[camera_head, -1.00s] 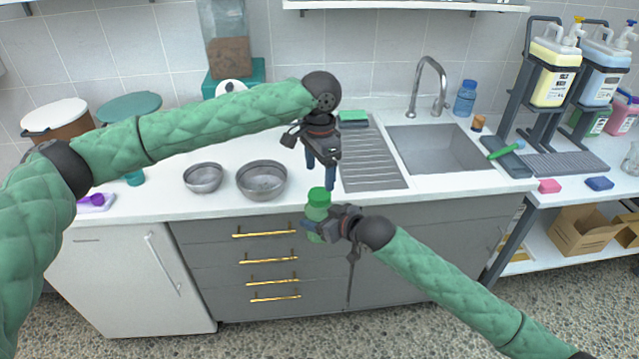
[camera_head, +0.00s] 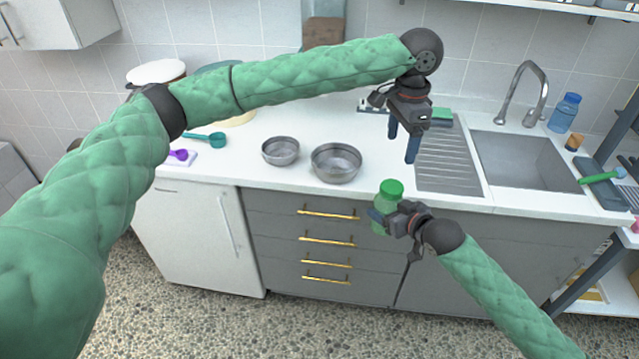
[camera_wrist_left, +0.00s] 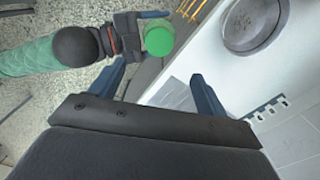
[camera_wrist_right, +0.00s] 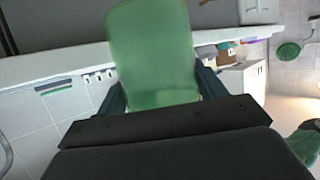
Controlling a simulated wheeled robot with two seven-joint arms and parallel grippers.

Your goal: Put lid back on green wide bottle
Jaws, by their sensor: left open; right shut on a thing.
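The green wide bottle (camera_head: 381,212) is held upright in front of the counter's front edge. My right gripper (camera_head: 384,216) is shut around its body; the bottle's translucent body fills the right wrist view (camera_wrist_right: 152,60). A darker green lid (camera_head: 391,188) sits on the bottle's top; whether it is fully seated I cannot tell. The lid shows as a round green disc in the left wrist view (camera_wrist_left: 159,40). My left gripper (camera_head: 402,149) is open and empty, above the lid and apart from it, fingers pointing down.
Two metal bowls (camera_head: 336,163) stand on the white counter (camera_head: 250,160). A ribbed drainboard (camera_head: 446,158) and sink (camera_head: 515,160) lie to the right. A green brush (camera_head: 600,177), blue bottle (camera_head: 565,112) and teal scoop (camera_head: 207,139) are farther off. Gold-handled drawers (camera_head: 328,213) are below.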

